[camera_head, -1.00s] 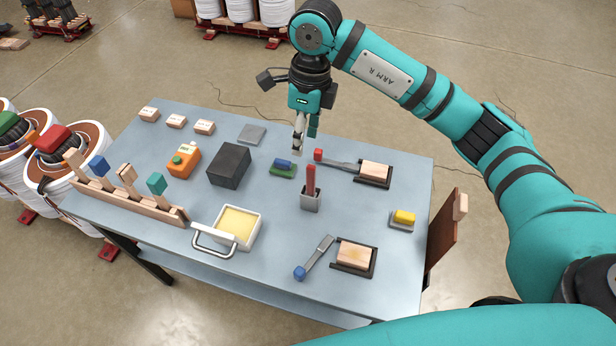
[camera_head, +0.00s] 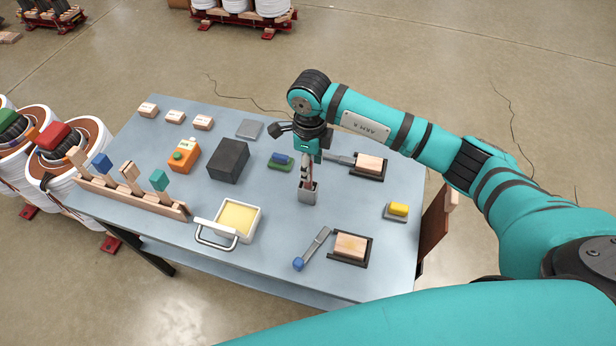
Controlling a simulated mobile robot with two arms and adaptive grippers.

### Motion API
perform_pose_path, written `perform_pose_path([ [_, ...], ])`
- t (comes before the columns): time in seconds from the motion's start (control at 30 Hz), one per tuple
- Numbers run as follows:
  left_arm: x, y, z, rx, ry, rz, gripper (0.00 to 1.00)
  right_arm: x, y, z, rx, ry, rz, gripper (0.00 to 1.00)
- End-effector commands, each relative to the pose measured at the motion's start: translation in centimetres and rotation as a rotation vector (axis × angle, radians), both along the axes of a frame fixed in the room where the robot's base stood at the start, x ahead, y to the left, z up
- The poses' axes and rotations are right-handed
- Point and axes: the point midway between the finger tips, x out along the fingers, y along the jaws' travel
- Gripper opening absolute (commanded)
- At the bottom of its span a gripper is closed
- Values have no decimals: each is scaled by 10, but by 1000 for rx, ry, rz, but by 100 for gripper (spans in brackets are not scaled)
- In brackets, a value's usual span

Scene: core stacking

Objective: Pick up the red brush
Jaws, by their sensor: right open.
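The red brush (camera_head: 309,178) stands upright in a small grey holder (camera_head: 307,196) near the middle of the table. My right gripper (camera_head: 306,175) points down at the brush from above, with its open fingers at the handle. The fingers cover most of the handle, so I cannot tell whether they touch it. My left gripper is not in view.
A spatula and wood block (camera_head: 369,163) lie just right of the gripper. A blue-and-green block (camera_head: 281,161) and black box (camera_head: 229,160) are to the left. A yellow-filled tray (camera_head: 237,221) and blue-ended tool (camera_head: 311,249) lie nearer the front.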

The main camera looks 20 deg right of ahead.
Motion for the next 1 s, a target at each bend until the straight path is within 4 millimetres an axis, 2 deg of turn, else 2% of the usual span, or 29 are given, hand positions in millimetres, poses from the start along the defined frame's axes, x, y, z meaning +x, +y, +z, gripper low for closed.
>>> perform_pose_path([
  [0.13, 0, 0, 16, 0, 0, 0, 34, -5, 5, -20, 1, 7, 0, 44],
  [0.3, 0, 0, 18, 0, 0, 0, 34, -3, 5, -40, 1, 2, 0, 44],
  [0.57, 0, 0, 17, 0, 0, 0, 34, -3, 4, -43, 0, 0, 1, 44],
  [0.9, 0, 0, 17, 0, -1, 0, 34, -3, 4, -43, 0, 0, 0, 0],
  [1.0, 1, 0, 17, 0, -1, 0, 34, -3, 4, -43, 0, 0, 0, 0],
])
